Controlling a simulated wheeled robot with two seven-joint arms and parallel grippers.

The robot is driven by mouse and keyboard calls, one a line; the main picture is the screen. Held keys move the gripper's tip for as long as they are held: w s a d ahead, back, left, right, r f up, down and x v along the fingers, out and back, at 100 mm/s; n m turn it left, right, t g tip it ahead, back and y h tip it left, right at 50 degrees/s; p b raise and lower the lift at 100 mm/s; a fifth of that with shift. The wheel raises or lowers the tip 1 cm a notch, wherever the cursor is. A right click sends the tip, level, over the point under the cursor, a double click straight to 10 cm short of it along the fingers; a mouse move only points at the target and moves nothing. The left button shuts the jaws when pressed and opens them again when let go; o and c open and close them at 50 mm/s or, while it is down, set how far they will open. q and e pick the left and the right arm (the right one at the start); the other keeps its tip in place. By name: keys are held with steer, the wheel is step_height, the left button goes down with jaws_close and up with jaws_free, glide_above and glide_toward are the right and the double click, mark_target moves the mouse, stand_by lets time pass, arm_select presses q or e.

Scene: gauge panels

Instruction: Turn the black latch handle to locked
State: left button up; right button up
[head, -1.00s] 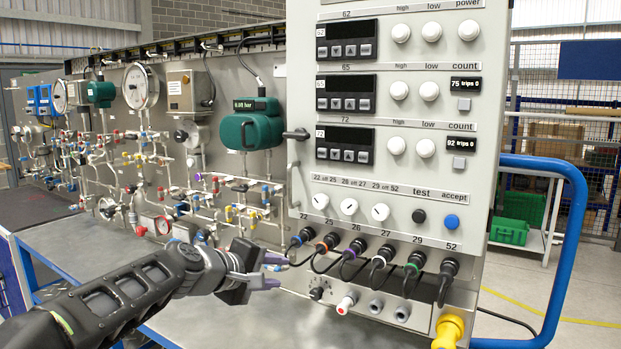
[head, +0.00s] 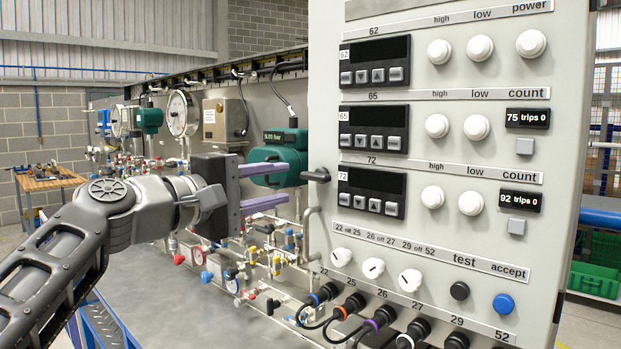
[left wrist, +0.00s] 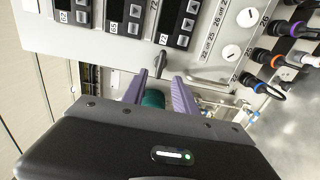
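The black latch handle (head: 317,175) sits on the left edge of the grey gauge panel (head: 480,255), level with the lowest display. Its lever lies about level and sticks out to the left in the head view. In the left wrist view the dark handle (left wrist: 160,63) shows just beyond the fingertips, near the gap between them. My left gripper (head: 287,182) is open, its two purple fingers one above the other, pointing right at the handle. The left gripper (left wrist: 161,76) looks empty and apart from the handle. My right gripper is not in view.
A grey bar handle (head: 308,229) is just below the latch. A green gauge housing (head: 286,158) and thin pipework with valves stand behind the fingers. White knobs (head: 410,280) and plugged black connectors (head: 352,304) line the panel's lower part.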

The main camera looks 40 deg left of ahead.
mark_target(311, 178)
arm_select(q)
steer(key=w, duration=0.2)
steer(key=w+p, duration=0.1)
steer(key=w, duration=0.2)
steer(key=w+p, duration=0.1)
steer(key=w, duration=0.2)
steer(key=shift+d, duration=0.35)
steer(key=shift+f, duration=0.1)
jaws_close()
